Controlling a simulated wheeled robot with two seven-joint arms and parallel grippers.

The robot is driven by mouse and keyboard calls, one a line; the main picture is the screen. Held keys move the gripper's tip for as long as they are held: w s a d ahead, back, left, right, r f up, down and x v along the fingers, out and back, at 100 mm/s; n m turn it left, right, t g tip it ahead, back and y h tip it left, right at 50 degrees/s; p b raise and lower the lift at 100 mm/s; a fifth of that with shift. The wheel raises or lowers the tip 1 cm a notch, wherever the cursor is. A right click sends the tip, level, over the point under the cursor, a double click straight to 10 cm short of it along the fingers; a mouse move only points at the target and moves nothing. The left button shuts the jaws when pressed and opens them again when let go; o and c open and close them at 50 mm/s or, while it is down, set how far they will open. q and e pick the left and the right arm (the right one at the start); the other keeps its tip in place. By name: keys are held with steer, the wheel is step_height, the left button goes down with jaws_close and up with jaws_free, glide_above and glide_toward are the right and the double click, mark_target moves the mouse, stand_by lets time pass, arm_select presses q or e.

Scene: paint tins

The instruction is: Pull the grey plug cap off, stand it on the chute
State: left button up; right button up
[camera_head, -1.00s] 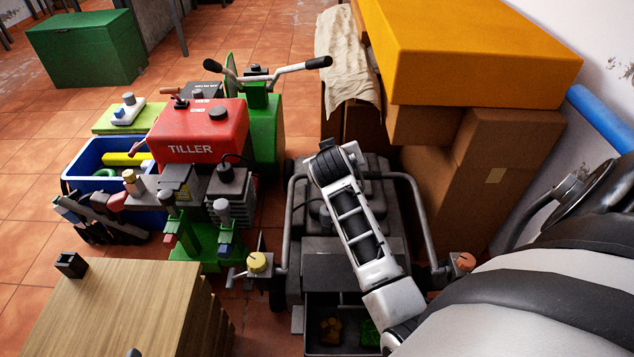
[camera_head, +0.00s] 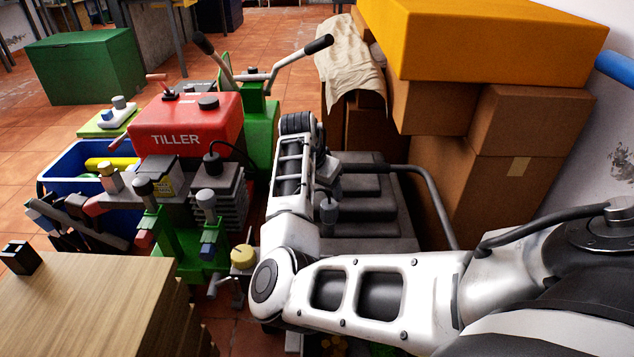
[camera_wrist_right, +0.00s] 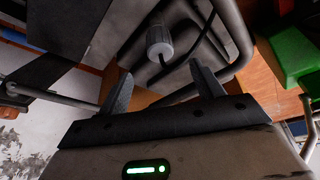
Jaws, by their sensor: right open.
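The grey plug cap (camera_wrist_right: 160,43) shows in the right wrist view as a ribbed grey cylinder on the dark machine, with a black cable beside it. A small grey cylinder (camera_head: 329,209) beside my forearm in the head view looks like the same cap. My right gripper (camera_wrist_right: 162,86) is open and empty. Its fingers point toward the cap, which lies beyond the fingertips and between their lines. In the head view the right gripper (camera_head: 328,172) is partly hidden by my wrist. I cannot make out the chute; my arm covers the machine's front. My left gripper is out of view.
The dark machine (camera_head: 375,190) has a bent handle tube (camera_head: 430,190) on its right. Cardboard boxes (camera_head: 520,120) stand to the right. The red tiller (camera_head: 185,125) stands left, near a blue crate (camera_head: 60,165).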

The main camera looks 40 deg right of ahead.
mark_target(329, 204)
steer(key=b+x, duration=0.3)
steer(key=x, duration=0.6)
steer(key=shift+d+f+b, duration=0.15)
steer(key=shift+b, duration=0.25)
steer(key=shift+w+d+f, duration=0.15)
steer(key=shift+d+f, duration=0.05)
steer(key=shift+f, duration=0.25)
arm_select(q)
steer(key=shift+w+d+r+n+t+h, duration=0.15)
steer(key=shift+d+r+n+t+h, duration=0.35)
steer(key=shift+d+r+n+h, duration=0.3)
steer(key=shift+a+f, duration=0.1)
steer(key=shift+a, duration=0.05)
arm_select(e)
steer(key=c, duration=1.2)
steer(key=shift+r, duration=0.1)
